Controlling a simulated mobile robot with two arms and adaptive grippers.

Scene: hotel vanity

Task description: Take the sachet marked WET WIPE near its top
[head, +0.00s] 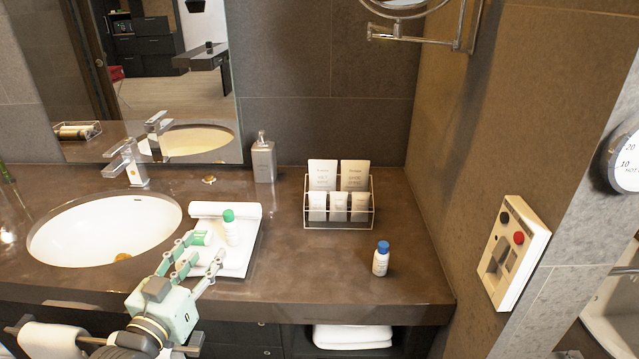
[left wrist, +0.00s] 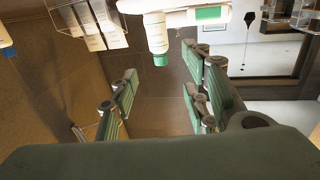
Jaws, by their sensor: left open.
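A clear wire-edged rack (head: 340,224) stands on the counter right of centre in the head view. It holds two taller white sachets at the back, a left one (head: 322,174) and a right one (head: 355,175), and three shorter white packets (head: 338,207) in front. Their print is too small to tell which says WET WIPE. The rack's packets (left wrist: 92,28) also show at the top left of the left wrist view. My left gripper (head: 206,250) is open and empty, over the white tray's front left, well left of the rack. Its fingers (left wrist: 160,97) stand apart in the left wrist view.
A green-capped bottle (head: 231,232) stands on the white tray (head: 240,262), close to my left gripper. A blue-capped bottle (head: 381,262) stands in front of the rack. A soap dispenser (head: 263,161) and sink (head: 105,232) are leftward. Bare counter lies between tray and rack.

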